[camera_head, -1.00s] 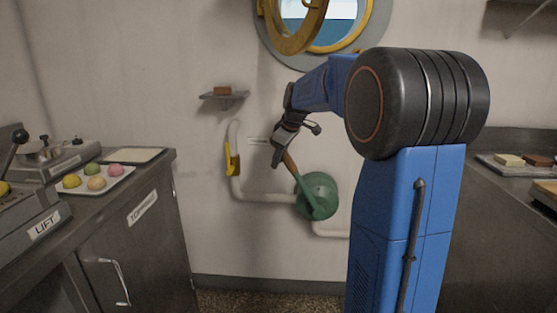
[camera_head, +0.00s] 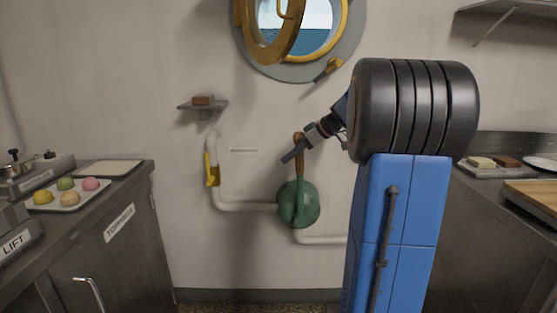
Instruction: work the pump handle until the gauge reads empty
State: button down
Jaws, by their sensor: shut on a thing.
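The green pump (camera_head: 311,203) is mounted on the back wall, with white pipes running from it to both sides. Its handle (camera_head: 299,138) has a green lower part and a brown grip, and now stands about upright. My gripper (camera_head: 295,152) reaches in from the right and is shut on the brown grip. My wrist and fingers cover part of the handle. A yellow upright piece (camera_head: 211,170) sits on the white pipe left of the pump; I cannot tell if it is the gauge, and no reading is legible.
A small shelf (camera_head: 189,106) with a brown block is on the wall above left. A porthole (camera_head: 340,68) with its brass cover open is above the pump. Counters (camera_head: 138,171) stand at left and right.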

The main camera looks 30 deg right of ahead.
jog(key=s+d+f+m+t+y, duration=0.1)
jog(key=s+d+t+y, duration=0.3)
jog(key=s+d, duration=0.4)
jog(key=shift+s+d+f+m+y, duration=0.25)
jog(key=shift+d+f, duration=0.3)
jog(key=shift+d, duration=1.75)
jog(key=c, duration=1.5)
grip_release()
jog(key=shift+d+f, duration=0.1)
jog(key=shift+d, duration=0.05)
jog(key=v, duration=1.7)
jog(key=shift+s+f, duration=0.25)
jog(key=shift+s, duration=0.05)
